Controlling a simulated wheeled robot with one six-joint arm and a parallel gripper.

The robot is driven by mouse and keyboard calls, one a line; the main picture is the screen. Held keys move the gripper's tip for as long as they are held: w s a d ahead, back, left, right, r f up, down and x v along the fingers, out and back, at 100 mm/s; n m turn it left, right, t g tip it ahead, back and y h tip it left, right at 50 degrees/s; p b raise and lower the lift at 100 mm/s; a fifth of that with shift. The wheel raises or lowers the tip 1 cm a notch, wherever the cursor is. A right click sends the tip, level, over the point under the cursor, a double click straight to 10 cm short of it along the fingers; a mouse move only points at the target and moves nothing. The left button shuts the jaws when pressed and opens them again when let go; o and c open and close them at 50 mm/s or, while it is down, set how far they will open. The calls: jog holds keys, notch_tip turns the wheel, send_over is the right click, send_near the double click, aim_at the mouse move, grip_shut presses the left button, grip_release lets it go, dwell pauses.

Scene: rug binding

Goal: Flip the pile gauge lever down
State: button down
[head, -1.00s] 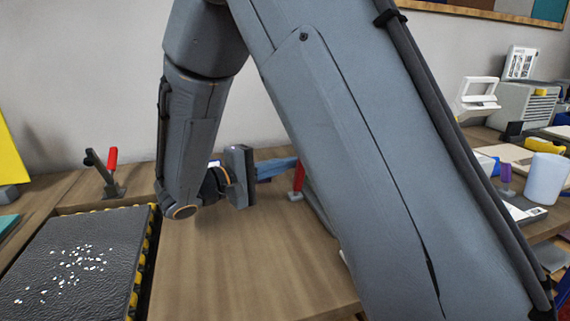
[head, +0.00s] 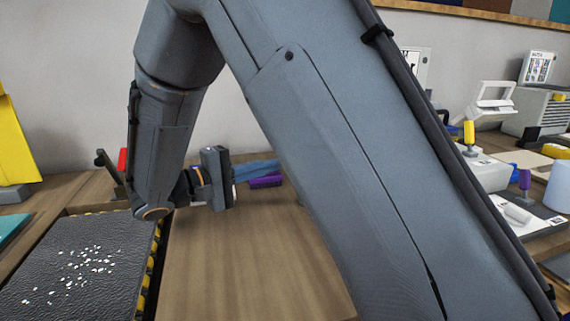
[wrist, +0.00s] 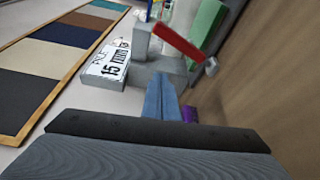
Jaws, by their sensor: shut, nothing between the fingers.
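In the wrist view a grey block (wrist: 160,66) carries a white label (wrist: 108,64) reading "15 mm", which looks like the pile gauge. A red lever (wrist: 178,42) with a grey end slants across beside it, beyond my fingertips. I cannot tell if it is joined to the block or touched by the fingers. My gripper (wrist: 160,82) is shut and empty, its blue fingers pointing toward the block. In the head view my gripper (head: 257,169) is low over the bench, and my arm hides the gauge.
A purple thing (head: 265,182) lies by my fingers. A black textured pad (head: 75,265) with white specks and a red-handled clamp (head: 122,160) are at left. The wooden bench (head: 235,265) in front is clear. A white-handled device (head: 490,105) and a cylinder (head: 560,186) stand at right.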

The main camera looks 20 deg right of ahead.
jog(key=shift+v, duration=1.35)
jog(key=shift+f, duration=0.1)
